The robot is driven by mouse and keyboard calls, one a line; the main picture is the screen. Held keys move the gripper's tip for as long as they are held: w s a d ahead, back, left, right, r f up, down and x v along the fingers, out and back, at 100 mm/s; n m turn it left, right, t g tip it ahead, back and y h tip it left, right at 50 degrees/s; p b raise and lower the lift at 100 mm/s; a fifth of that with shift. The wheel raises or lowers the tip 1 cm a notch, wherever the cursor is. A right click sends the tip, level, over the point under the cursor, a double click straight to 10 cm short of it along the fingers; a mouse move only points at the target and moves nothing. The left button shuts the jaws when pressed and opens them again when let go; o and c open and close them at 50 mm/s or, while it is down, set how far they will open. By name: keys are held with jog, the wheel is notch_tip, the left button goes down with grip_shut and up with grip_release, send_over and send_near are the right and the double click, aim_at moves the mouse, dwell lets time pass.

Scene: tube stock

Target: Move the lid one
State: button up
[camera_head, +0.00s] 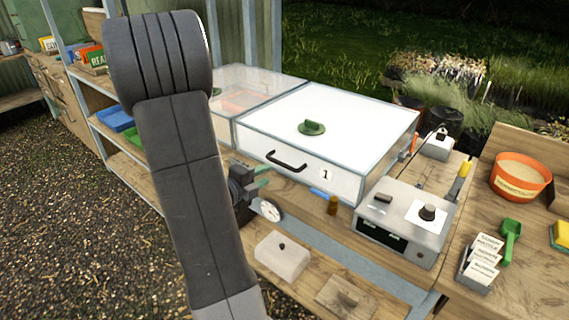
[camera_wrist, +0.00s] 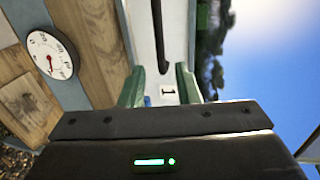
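The white box marked 1 (camera_head: 335,118) stands on the bench, with a green knob (camera_head: 312,128) on its flat top and a black bar handle (camera_head: 286,162) on its front face. The top looks closed. My gripper (camera_head: 262,180) is in front of the box's front face, left of the number and close to the handle; my arm partly hides it. In the wrist view my gripper (camera_wrist: 160,86) has its two green fingers apart with nothing held. The handle (camera_wrist: 160,35) shows beyond the fingers, apart from them as far as I can tell, and the number label (camera_wrist: 168,90) shows between them.
A clear-topped box (camera_head: 262,82) adjoins on the left. A whitish block (camera_head: 282,256) lies lower. An orange pot (camera_head: 521,176) and green scoop (camera_head: 510,238) are right.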

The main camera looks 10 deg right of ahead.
aim_at(283, 166)
jog(key=p+x, duration=0.1)
jog(key=x, duration=0.9)
grip_shut()
